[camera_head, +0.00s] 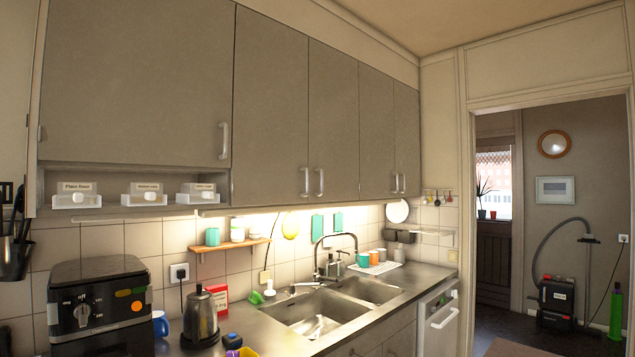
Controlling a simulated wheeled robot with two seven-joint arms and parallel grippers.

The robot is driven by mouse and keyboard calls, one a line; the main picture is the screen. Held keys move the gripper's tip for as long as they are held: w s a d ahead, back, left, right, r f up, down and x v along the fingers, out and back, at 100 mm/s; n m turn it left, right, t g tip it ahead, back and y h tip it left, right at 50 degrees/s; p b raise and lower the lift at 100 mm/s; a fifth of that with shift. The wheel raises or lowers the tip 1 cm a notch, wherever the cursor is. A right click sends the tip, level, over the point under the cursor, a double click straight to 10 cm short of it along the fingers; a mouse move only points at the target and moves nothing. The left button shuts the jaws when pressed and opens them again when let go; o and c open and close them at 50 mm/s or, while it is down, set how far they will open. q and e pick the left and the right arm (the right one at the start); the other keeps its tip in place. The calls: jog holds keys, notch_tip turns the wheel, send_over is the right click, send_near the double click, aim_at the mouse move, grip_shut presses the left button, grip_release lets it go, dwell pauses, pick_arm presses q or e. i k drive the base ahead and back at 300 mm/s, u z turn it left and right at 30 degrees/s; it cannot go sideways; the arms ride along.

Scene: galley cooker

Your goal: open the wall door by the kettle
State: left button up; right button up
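A dark kettle (201,322) stands on the counter at the lower left. Above it hangs a row of grey wall cabinets. The large left wall door (135,85) is shut, with a pale upright handle (224,140) near its lower right corner. To its right, a narrower wall door (270,110) is also shut, with its handle (304,182) at the lower right. Neither of my grippers shows in the head view.
A black appliance with a dial (100,308), a blue mug (160,324) and a red box (217,300) stand near the kettle. A wooden shelf (230,246) with cups is fixed below the cabinets. The sink (318,312) lies to the right. A doorway opens at the far right.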

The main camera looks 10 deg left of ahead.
aim_at(270, 107)
jog(key=z, duration=0.7)
jog(key=i, duration=2.6)
jog(key=u, duration=1.25)
jog(key=i, duration=0.8)
jog(key=u, duration=0.85)
